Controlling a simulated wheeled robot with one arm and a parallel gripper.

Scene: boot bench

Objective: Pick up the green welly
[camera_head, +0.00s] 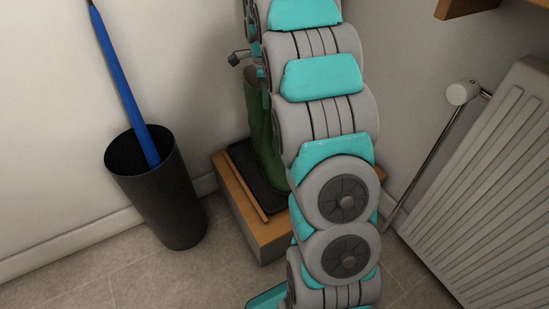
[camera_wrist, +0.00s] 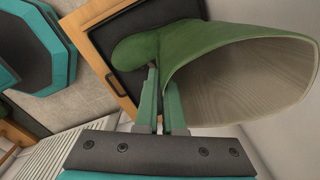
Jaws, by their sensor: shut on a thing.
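The green welly (camera_head: 264,130) stands upright on a black tray (camera_head: 250,180) on the wooden bench (camera_head: 235,207), partly hidden behind my arm in the head view. In the wrist view the green welly (camera_wrist: 210,50) fills the upper right, its wide opening facing right and its foot over the dark tray (camera_wrist: 120,37). My gripper (camera_wrist: 157,85) is shut on the welly's shaft near the rim. The fingertips lie close together at the boot wall. In the head view my gripper (camera_head: 243,58) shows only in part beside the top of the boot.
A black bin (camera_head: 160,190) holding a blue umbrella (camera_head: 125,82) stands on the floor left of the bench. A white radiator (camera_head: 490,190) is on the right wall. A wooden edge (camera_head: 462,8) juts in at the top right. Walls close in behind the bench.

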